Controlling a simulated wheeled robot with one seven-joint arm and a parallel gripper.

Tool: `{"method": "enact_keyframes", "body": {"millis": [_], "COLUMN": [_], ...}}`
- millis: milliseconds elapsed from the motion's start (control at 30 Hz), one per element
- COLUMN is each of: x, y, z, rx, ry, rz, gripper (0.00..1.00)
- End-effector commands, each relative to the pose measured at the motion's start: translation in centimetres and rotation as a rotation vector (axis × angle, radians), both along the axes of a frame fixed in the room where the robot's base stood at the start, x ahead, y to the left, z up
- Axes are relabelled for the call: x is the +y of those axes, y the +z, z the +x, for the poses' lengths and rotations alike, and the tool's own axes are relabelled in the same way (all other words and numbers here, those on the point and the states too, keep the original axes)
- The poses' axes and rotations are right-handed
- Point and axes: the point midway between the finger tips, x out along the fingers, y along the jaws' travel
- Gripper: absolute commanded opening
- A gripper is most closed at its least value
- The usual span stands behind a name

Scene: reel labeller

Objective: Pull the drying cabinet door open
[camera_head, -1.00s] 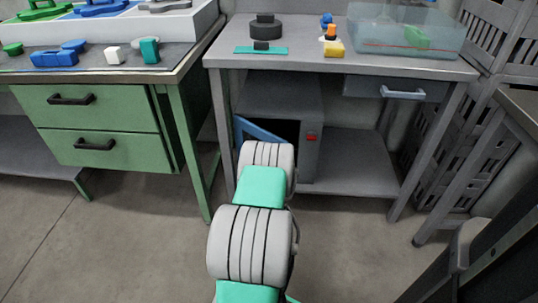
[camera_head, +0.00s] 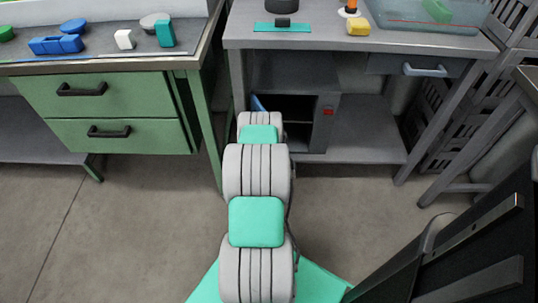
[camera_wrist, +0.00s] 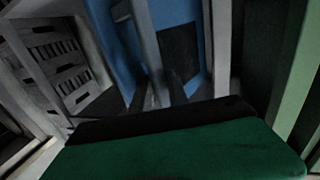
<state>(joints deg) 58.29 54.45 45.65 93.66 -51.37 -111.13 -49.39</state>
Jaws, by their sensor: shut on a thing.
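The drying cabinet (camera_head: 325,118) is a grey box on the shelf under the right-hand table, with a red button on its front. Its dark inside shows, so the door stands at least partly open. A sliver of the blue door (camera_head: 258,102) shows at the opening's left edge, mostly hidden behind my arm. In the wrist view the blue door (camera_wrist: 182,14) with its dark window fills the upper middle. My gripper (camera_wrist: 163,88) is shut on what seems to be the grey upright door handle (camera_wrist: 149,45). The exact contact is too dark to see. In the head view my arm hides the gripper.
A green drawer unit (camera_head: 110,110) stands to the left. The grey table (camera_head: 360,45) above the cabinet has legs on both sides of it. Grey slatted crates (camera_head: 425,125) stand at the right. The floor (camera_head: 145,225) in front is clear.

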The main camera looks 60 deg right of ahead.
Motion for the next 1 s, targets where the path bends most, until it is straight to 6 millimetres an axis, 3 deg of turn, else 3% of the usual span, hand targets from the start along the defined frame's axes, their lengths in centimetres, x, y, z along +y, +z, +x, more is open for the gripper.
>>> {"method": "enact_keyframes", "body": {"millis": [267,300,567,867,1000], "x": [-0.7,-0.8,-0.5,0.0,1.7], "y": [0.6,0.6,0.3,0.2,0.2], "z": [0.2,0.2,0.0,-0.1,-0.5], "rx": [-0.009,-0.009,-0.005,-0.003,-0.003], "ry": [-0.002,-0.002,-0.004,-0.004,-0.007], "rz": [-0.014,-0.014,-0.008,-0.004,-0.002], "gripper": [0.00,0.21,0.42,0.42,0.42]}}
